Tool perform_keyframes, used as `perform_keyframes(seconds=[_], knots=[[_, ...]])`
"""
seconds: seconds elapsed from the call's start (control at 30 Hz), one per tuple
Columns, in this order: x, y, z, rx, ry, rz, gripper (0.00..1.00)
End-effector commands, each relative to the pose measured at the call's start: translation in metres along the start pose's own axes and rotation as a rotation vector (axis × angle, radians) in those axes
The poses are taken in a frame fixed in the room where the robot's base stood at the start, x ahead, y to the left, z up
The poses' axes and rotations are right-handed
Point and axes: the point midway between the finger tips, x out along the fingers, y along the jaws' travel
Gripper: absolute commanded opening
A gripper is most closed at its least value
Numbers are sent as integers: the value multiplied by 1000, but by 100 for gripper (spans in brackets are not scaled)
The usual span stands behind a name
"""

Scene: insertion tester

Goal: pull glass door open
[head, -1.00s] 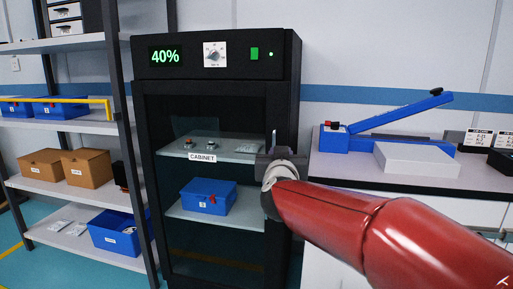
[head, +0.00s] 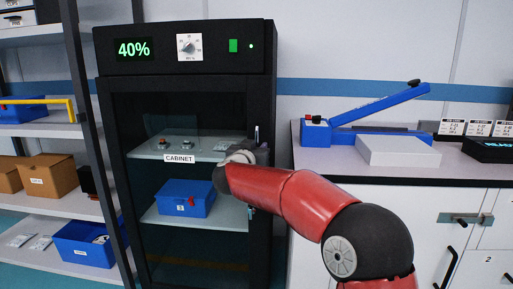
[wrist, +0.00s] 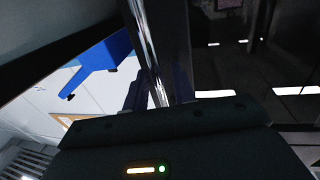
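The black cabinet (head: 185,62) stands upright with its glass door (head: 140,112) across the front. The door looks shut or nearly so; any small gap cannot be told. The door handle (head: 257,134) is an upright bar near the door's right edge, mostly hidden by my gripper. My gripper (head: 254,150) is at the handle, reaching in from the right. In the wrist view the shiny handle bar (wrist: 148,50) runs between the two fingers of my gripper (wrist: 158,92), which sit close on both sides of it.
Behind the glass are a blue box (head: 186,198) and small parts on shelves. A storage rack (head: 75,130) stands close at the left. A counter (head: 400,180) with a blue sealer (head: 375,108) stands at the right, beside my arm.

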Motion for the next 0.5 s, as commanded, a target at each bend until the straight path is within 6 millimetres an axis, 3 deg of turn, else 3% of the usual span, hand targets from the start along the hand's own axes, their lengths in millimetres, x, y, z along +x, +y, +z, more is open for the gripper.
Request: perform_keyframes(seconds=[0.27,0.43,0.5], knots=[[2,0,0,0,0,0,25],[2,0,0,0,0,0,3],[2,0,0,0,0,0,0]])
